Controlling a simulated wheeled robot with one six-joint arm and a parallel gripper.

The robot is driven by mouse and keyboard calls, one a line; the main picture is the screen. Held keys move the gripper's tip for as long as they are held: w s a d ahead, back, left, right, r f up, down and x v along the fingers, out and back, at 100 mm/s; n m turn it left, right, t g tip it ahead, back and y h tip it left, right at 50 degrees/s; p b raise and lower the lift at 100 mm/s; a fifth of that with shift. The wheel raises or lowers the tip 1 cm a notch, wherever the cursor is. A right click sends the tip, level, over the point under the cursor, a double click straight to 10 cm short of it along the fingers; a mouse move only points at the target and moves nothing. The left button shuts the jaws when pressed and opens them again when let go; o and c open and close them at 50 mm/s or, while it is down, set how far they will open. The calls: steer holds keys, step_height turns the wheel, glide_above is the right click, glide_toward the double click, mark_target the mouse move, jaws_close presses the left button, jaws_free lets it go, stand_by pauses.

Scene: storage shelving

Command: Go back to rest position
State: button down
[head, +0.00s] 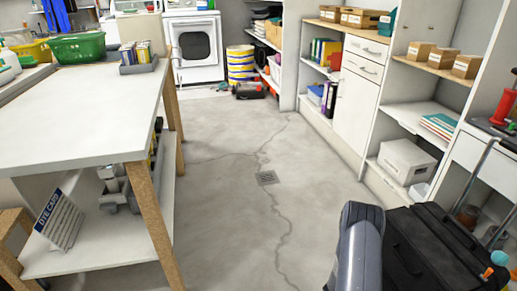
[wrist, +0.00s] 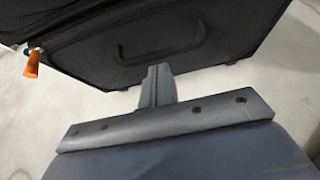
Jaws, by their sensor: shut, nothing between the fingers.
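My gripper (wrist: 158,72) shows in the wrist view with its fingers together and nothing between them. Its fingertips point toward a black suitcase (wrist: 215,35) with a curved handle; I cannot tell whether they touch it. In the head view my grey arm stands at the bottom, right of the middle, in front of the black suitcase (head: 410,258). The gripper itself is not visible there.
A white worktable (head: 85,115) with wooden legs stands on the left. White shelving (head: 360,105) with boxes and binders lines the right. The concrete floor (head: 230,215) between them is clear, with a drain and a washing machine (head: 195,47) beyond.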

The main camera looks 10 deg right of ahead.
steer(key=s+a+r+p, duration=0.1)
steer(key=a+r+p, duration=0.1)
steer(key=a, duration=0.5)
steer(key=a+r+p, duration=0.2)
steer(key=a+p, duration=0.1)
steer(key=a, duration=0.4)
steer(key=d+r+y+b, duration=0.1)
steer(key=d+r+y, duration=0.2)
steer(key=d, duration=0.3)
steer(key=shift+w+d+r+b, duration=0.2)
steer(key=shift+d+r+b, duration=0.2)
steer(key=shift+r, duration=0.15)
